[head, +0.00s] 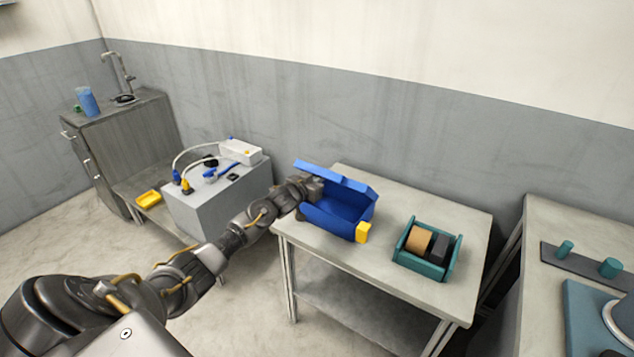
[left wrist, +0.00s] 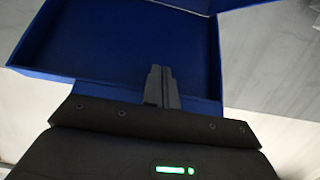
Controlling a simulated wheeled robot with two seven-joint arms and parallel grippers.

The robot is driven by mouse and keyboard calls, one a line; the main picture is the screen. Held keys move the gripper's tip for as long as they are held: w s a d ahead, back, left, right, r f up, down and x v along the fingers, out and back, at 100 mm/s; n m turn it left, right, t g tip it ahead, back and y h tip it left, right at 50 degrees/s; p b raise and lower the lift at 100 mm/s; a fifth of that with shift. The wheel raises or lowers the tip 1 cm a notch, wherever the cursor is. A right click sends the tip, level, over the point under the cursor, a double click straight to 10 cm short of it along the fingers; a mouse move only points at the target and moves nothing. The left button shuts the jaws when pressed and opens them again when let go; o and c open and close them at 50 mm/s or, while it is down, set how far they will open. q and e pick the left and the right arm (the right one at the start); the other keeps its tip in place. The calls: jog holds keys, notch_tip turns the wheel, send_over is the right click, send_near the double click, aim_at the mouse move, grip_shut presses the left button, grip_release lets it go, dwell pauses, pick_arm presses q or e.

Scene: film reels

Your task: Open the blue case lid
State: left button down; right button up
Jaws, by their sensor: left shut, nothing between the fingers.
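The blue case (head: 340,218) stands on the middle table with its interior showing. Its lid (head: 335,178) is raised, standing up along the far side. A yellow block (head: 363,232) sits at the case's front right corner. My left gripper (head: 316,186) is at the left end of the case, close to the lid, with its fingers shut and empty. In the left wrist view the closed fingers (left wrist: 160,84) lie in front of the blue case (left wrist: 105,40); I cannot tell whether they touch it. My right gripper is not in view.
A teal holder (head: 428,262) with a tan roll and a dark block stands right of the case on the table (head: 462,226). A grey box (head: 222,204) with cables and a yellow tray (head: 148,199) are to the left. Another bench (head: 560,219) is at the right.

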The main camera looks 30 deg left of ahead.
pick_arm(q)
jog(key=shift+w+r+b, duration=0.2)
jog(key=shift+w, duration=0.3)
jog(key=shift+w+r+b, duration=0.2)
jog(key=shift+w, duration=0.3)
jog(key=shift+w+r+b, duration=0.35)
jog(key=shift+w+b, duration=0.05)
jog(key=shift+w, duration=0.5)
jog(key=shift+w+r, duration=0.1)
jog(key=shift+w, duration=0.1)
